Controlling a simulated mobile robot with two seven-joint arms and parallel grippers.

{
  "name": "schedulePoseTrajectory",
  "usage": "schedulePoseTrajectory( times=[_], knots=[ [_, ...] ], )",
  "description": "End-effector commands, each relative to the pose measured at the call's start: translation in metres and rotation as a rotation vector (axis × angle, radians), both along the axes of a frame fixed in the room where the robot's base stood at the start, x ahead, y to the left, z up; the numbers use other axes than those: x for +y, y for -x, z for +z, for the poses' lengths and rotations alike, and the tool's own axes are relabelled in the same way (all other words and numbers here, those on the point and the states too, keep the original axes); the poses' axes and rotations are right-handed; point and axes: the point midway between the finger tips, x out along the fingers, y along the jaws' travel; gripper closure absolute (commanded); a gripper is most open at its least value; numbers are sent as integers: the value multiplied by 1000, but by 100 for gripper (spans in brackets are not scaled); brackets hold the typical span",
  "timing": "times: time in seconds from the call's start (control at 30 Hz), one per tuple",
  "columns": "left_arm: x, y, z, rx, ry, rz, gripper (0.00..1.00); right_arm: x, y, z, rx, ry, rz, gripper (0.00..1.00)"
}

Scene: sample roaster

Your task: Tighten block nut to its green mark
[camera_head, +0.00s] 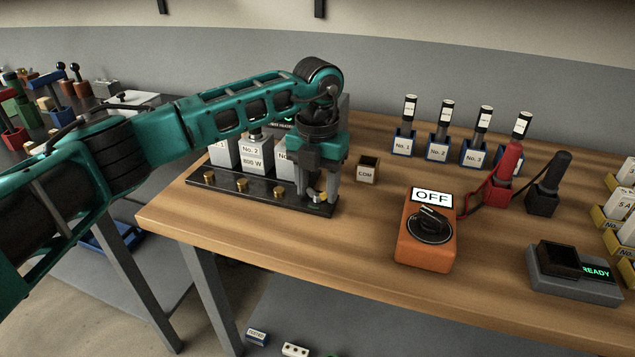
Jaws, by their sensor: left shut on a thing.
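A black terminal block (222,189) lies along the left front part of the wooden bench, with a row of brass nuts such as this one (241,185) on its front strip. My left gripper (321,194) points down at the block's right end. It is shut on the block nut (316,197) there, which its fingers partly cover. A little green shows beside that nut, but I cannot tell how the nut lines up with the mark. My right gripper is not in view.
White numbered units, one marked No. 2 (257,155), stand behind the nuts. A small COM box (368,169) is right of my gripper. An orange switch box (426,244) reads OFF. Red (503,180) and black (545,190) plugs stand farther right. Bare wood lies in front.

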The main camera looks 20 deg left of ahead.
Motion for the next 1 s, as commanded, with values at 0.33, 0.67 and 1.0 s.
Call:
schedulePoseTrajectory(
  times=[0.33,0.67,1.0],
  knots=[
    [0,0,1,-1,1,-330,79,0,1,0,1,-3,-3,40],
    [0,0,1,-2,2,-643,79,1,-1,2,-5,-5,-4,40],
    [0,0,1,-2,1,-966,79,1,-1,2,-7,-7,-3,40]
  ],
)
